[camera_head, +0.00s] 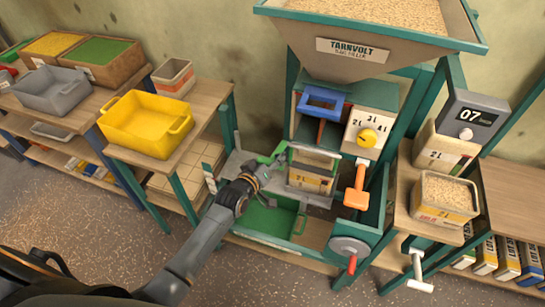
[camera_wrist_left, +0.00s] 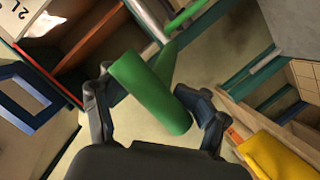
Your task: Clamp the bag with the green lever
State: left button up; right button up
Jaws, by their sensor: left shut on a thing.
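The green lever (camera_wrist_left: 150,92) shows in the left wrist view as a thick green handle between my fingers. In the head view part of it (camera_head: 279,150) shows at the left of the filling machine's spout. My left gripper (camera_head: 266,174) reaches in from the left and is shut on this handle; it also fills the bottom of the left wrist view (camera_wrist_left: 155,102). The bag (camera_head: 311,180), a tan one with a 2 L label, stands upright under the spout, just right of my left gripper. Whether the clamp touches the bag is hard to tell. My right gripper is out of view.
The filler's hopper (camera_head: 370,38) hangs above. A blue handle (camera_head: 322,103), a yellow dial (camera_head: 368,138), an orange lever (camera_head: 357,188) and a red-handled crank (camera_head: 350,249) are on the machine. A yellow bin (camera_head: 145,124) stands on the left table.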

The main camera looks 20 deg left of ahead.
pick_arm(q)
jog(key=o, duration=1.8)
jog(key=shift+s+d+r, duration=0.1)
jog(key=shift+r, duration=0.05)
jog(key=shift+s, duration=0.15)
jog(key=v, duration=1.2)
